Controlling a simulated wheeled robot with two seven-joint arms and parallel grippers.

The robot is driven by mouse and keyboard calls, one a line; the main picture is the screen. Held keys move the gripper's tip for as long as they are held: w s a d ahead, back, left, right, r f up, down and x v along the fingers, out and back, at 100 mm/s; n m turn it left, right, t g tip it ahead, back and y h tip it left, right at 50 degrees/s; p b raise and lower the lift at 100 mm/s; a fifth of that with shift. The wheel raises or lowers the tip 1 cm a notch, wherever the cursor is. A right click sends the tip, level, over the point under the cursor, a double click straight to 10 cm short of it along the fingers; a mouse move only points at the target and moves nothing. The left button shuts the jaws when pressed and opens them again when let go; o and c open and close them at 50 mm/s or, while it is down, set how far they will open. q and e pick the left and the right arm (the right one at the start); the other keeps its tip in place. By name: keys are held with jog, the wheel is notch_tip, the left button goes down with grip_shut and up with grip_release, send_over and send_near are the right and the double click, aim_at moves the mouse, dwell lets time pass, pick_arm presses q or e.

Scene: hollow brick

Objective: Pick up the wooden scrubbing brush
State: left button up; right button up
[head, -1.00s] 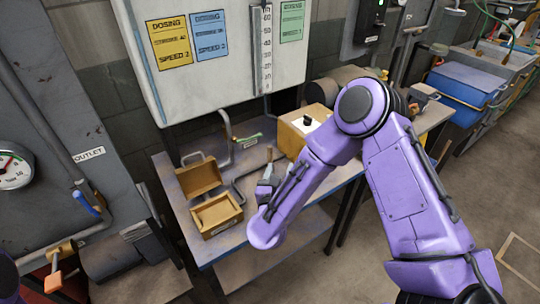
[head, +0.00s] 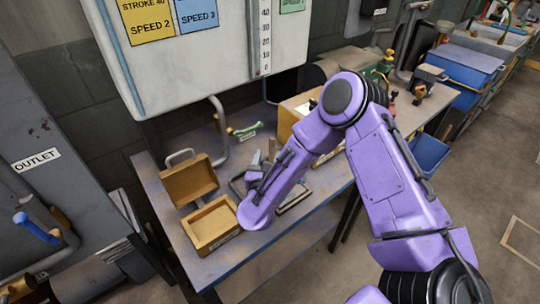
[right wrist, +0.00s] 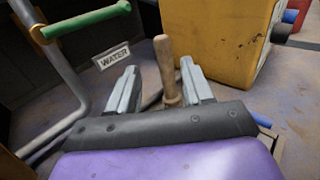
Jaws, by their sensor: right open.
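In the right wrist view, a light wooden handle (right wrist: 164,62) stands nearly upright and appears between the two fingers of my right gripper (right wrist: 152,92). It looks like the handle of the scrubbing brush; its lower end is hidden behind the gripper, so I see no bristles. In the head view, the right gripper (head: 262,165) is over the workbench, right of an open wooden box. Its fingers are apart, and I see no grip on the handle. My left gripper is out of view.
The open wooden box (head: 211,226) stands near the bench's front left. A pipe with a green lever (head: 246,130) and a WATER label (right wrist: 112,56) is behind. A yellow box (right wrist: 212,38) stands beyond the gripper, to the right. The bench's front left corner (head: 213,272) is bare.

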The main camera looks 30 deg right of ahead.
aim_at(272, 145)
jog(key=p+x, duration=0.1)
jog(key=x, duration=0.1)
jog(key=p+x, duration=0.1)
jog(key=x, duration=0.3)
jog(key=shift+d+r+p, duration=0.25)
jog(key=shift+d+p, duration=0.1)
jog(key=shift+p, duration=0.05)
jog(key=shift+w+d+f, duration=0.15)
jog(key=shift+w+d, duration=0.05)
grip_shut()
